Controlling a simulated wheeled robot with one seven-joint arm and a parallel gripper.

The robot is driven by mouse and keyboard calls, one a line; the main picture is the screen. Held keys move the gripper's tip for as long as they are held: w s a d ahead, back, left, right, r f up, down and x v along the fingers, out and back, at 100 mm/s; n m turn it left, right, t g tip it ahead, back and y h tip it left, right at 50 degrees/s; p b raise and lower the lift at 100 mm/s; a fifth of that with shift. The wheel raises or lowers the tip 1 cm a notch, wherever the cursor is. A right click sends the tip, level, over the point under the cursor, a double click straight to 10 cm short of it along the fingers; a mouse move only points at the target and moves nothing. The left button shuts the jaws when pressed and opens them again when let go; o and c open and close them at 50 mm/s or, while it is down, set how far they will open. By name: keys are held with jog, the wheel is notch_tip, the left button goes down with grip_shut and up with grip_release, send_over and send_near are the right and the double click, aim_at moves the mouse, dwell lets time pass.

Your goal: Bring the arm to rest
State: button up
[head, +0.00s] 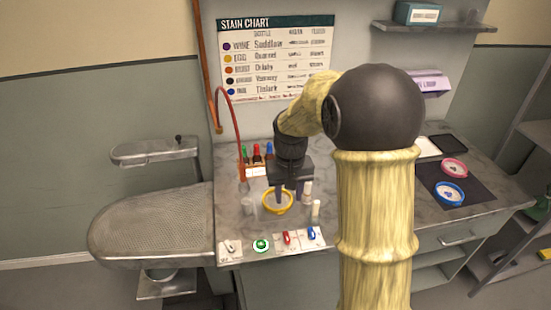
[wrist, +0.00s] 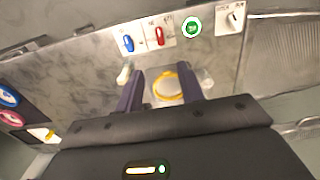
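My arm reaches forward over the grey worktop, bent down at the wrist. My gripper (head: 288,194) points down above a yellow-rimmed round dish (head: 277,202). In the wrist view my gripper (wrist: 162,76) has its two dark fingers spread apart. The yellow-rimmed dish (wrist: 172,85) shows between them, with a gap on both sides, and nothing appears to be held. Whether the fingertips touch anything cannot be told.
Small pale bottles (head: 306,191) stand close right of the gripper. Red, green and blue bottles (head: 256,153) stand behind it. A switch panel (head: 292,238) lines the front edge. A pressing board (head: 155,222) is at left; a dark mat (head: 455,190) with round dishes is at right.

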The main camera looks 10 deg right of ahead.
jog(key=s+d+f+t, duration=0.1)
jog(key=s+t, duration=0.1)
jog(key=s, duration=1.3)
jog(key=shift+d+f+t, duration=0.15)
jog(key=shift+f+t, duration=0.15)
dwell(0.7)
